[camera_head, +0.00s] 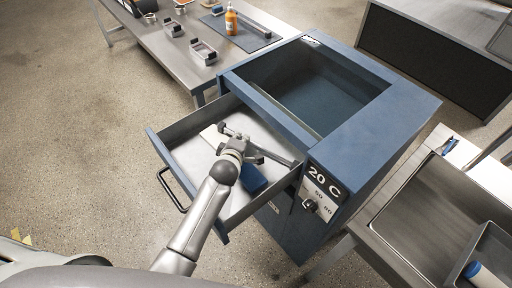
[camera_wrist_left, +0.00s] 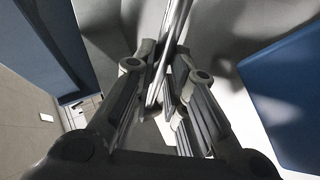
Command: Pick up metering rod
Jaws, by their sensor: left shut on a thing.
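The metering rod (camera_wrist_left: 172,40) is a thin shiny metal rod, seen in the left wrist view running from between my fingers to the top edge. My left gripper (camera_wrist_left: 160,95) is shut on it; the fingers lie on both sides of the rod. In the head view my left gripper (camera_head: 235,138) is down inside the open drawer (camera_head: 178,130) of the blue cabinet. The wrist and fingers hide most of the rod there. My right gripper is not in view.
A blue block (camera_head: 252,180) lies in the drawer beside my gripper and also shows in the wrist view (camera_wrist_left: 292,100). The blue cabinet (camera_head: 370,140) has an open top bay. A metal table (camera_head: 165,48) with an orange bottle (camera_head: 231,20) stands behind. A steel sink (camera_head: 430,215) is at right.

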